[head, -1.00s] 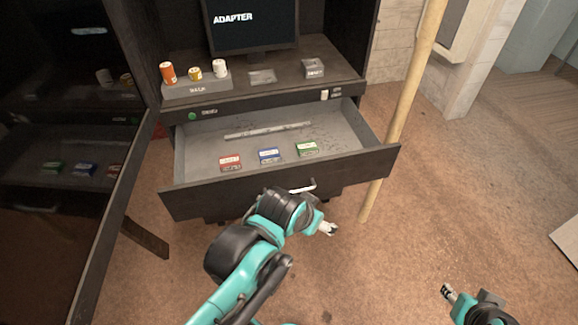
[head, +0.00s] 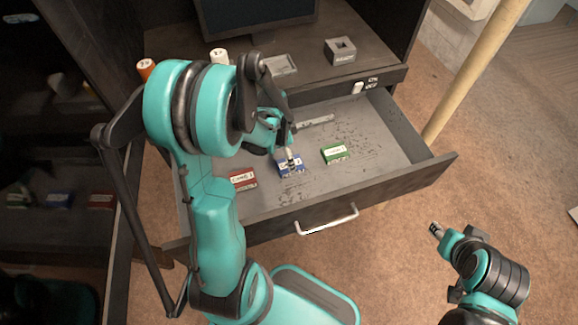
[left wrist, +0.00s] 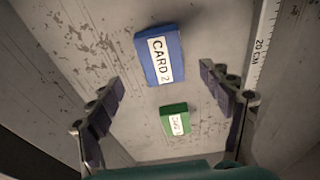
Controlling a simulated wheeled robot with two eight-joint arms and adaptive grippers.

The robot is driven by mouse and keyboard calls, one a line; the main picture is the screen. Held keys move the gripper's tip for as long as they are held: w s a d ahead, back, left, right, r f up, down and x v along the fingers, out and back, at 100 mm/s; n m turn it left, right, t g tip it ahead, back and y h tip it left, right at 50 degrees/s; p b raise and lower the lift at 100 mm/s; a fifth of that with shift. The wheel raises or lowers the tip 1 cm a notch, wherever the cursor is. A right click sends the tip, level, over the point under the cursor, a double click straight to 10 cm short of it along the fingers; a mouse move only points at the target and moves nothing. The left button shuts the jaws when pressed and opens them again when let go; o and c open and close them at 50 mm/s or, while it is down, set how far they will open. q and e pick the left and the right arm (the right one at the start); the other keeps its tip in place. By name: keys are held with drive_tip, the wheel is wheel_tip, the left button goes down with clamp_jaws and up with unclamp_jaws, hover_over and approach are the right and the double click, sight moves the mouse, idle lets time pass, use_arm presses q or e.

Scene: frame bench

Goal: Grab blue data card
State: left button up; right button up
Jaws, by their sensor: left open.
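The blue data card (head: 291,170) lies in the open drawer between a red card (head: 243,180) and a green card (head: 334,154). In the left wrist view the blue card (left wrist: 159,55) shows a white label reading "CARD 2". My left gripper (head: 288,157) is over the blue card in the head view and partly covers it. In the left wrist view my left gripper (left wrist: 165,92) is open, with its fingers apart and nothing between them; the blue card is beyond the fingertips. The green card (left wrist: 174,119) shows there too. My right gripper (head: 436,230) is outside the drawer, at the right; its opening is too small to tell.
The open drawer (head: 390,150) has a front wall with a metal handle (head: 327,219). A ruler (left wrist: 262,45) lies in the drawer. A grey socket block (head: 340,50) stands on the shelf above. A wooden pole (head: 475,70) stands right of the drawer.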

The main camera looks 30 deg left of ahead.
use_arm(q)
drive_tip(key=f+b, duration=0.1)
drive_tip(key=f, duration=0.3)
drive_tip(key=w+f+b, duration=0.1)
drive_tip(key=f, duration=0.1)
drive_tip(key=shift+d+b, duration=0.3)
drive_tip(key=shift+b, duration=0.05)
drive_tip(key=shift+r, duration=0.1)
drive_tip(key=shift+f+b, duration=0.25)
drive_tip(key=shift+b, duration=0.05)
drive_tip(key=shift+c, duration=0.3)
drive_tip(key=c, duration=1.2)
